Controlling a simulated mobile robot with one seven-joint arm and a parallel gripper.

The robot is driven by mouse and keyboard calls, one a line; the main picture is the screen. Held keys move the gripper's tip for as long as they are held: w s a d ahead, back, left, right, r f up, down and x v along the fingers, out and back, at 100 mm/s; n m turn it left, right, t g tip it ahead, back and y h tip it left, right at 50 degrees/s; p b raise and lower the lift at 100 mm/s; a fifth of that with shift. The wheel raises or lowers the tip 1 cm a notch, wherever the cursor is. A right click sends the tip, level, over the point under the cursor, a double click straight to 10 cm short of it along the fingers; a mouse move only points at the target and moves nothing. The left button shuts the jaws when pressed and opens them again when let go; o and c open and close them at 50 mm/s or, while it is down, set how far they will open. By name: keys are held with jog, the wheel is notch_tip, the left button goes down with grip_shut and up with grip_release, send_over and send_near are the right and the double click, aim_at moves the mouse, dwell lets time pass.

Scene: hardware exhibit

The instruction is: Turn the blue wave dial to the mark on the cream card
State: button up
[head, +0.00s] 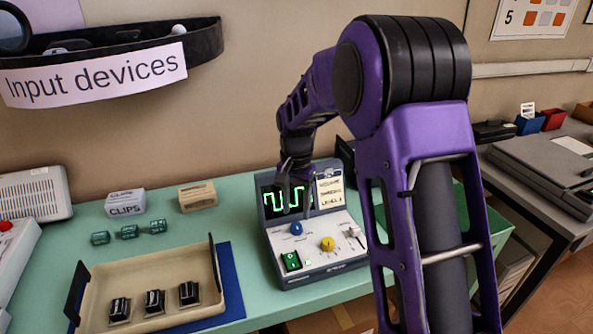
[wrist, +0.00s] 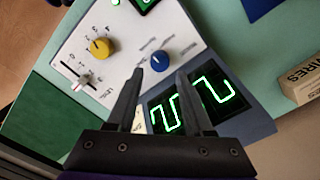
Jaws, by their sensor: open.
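The blue wave dial (head: 297,228) sits on the sloped white panel of a grey device (head: 330,268), below its screen (head: 285,201), which shows a green square wave. The cream card (head: 331,191) is fixed to the right of the screen; its lettering is too small to read surely. My gripper (wrist: 160,74) is open and empty, pointing at the panel. In the wrist view the blue dial (wrist: 160,61) appears just beyond and between the fingertips; I cannot tell whether they touch it. The card is mostly hidden behind a finger there.
A yellow knob (head: 327,243), a slider (head: 354,231) and a lit green switch (head: 291,261) share the panel. A cream tray (head: 155,270) with black switches stands to the left.

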aim_at(296, 225)
notch_tip(296, 225, up, 12)
jog(key=p, duration=0.1)
jog(key=shift+r, duration=0.25)
